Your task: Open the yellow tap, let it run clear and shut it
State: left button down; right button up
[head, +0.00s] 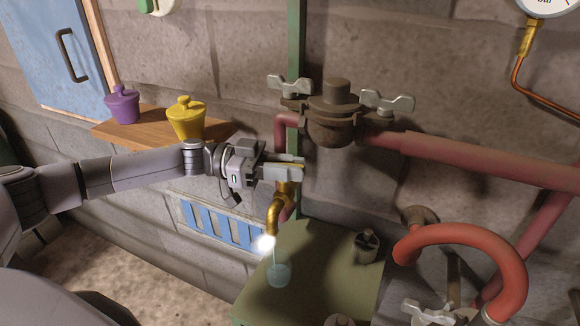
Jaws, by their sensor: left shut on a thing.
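The yellow tap (273,214) hangs from the pipework left of centre, with its spout bent down over a green stand. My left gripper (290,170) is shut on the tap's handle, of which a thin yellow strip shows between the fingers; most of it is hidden. A bright white glow (266,243) sits at the spout's mouth, with a faint pale streak below it. A clear, bluish glass (279,271) stands under the spout on the green stand (318,255). Whether the liquid is clear or cloudy cannot be told. My right gripper is not in view.
A red pipe (460,160) with a brown valve body (333,120) runs above and to the right. An orange-red hose (490,240) curves at lower right. A dark knob-like fitting (367,245) stands on the green stand. Purple (122,105) and yellow (187,120) jars sit on a wooden shelf (120,133).

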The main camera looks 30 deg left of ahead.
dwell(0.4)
pick_arm(q)
jog(key=c, duration=1.1)
grip_release()
